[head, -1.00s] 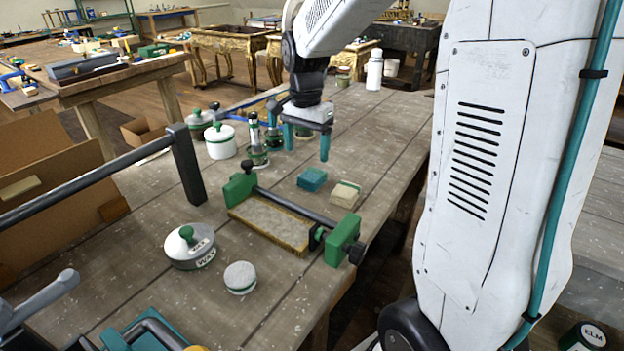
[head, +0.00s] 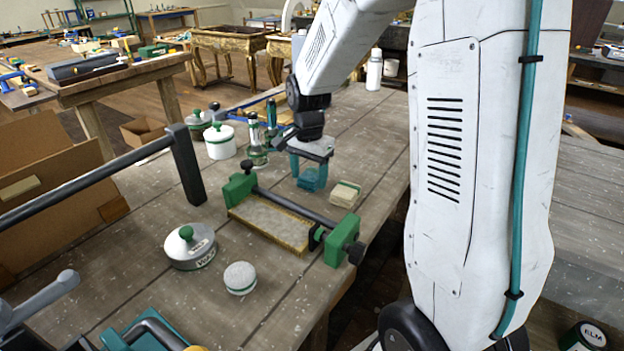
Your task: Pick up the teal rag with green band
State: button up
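The teal rag (head: 312,180) is a small folded block on the wooden bench, just behind the clamped frame and left of a cream block. Its green band cannot be made out clearly. My gripper (head: 309,172) points down over the rag, with its teal fingers apart, one on the left side and one on the right side of it. The fingers partly cover the rag. I cannot tell whether they touch it.
A cream folded block (head: 345,194) lies close on the right. A green-ended clamp frame (head: 275,219) lies in front. The bench behind the gripper (head: 350,120) is mostly clear.

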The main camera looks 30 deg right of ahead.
aim_at(309, 177)
jog(key=c, duration=0.6)
jog(key=shift+r, duration=0.1)
jog(key=shift+c, duration=0.2)
notch_tip(309, 177, up, 10)
jog(key=shift+o, duration=0.4)
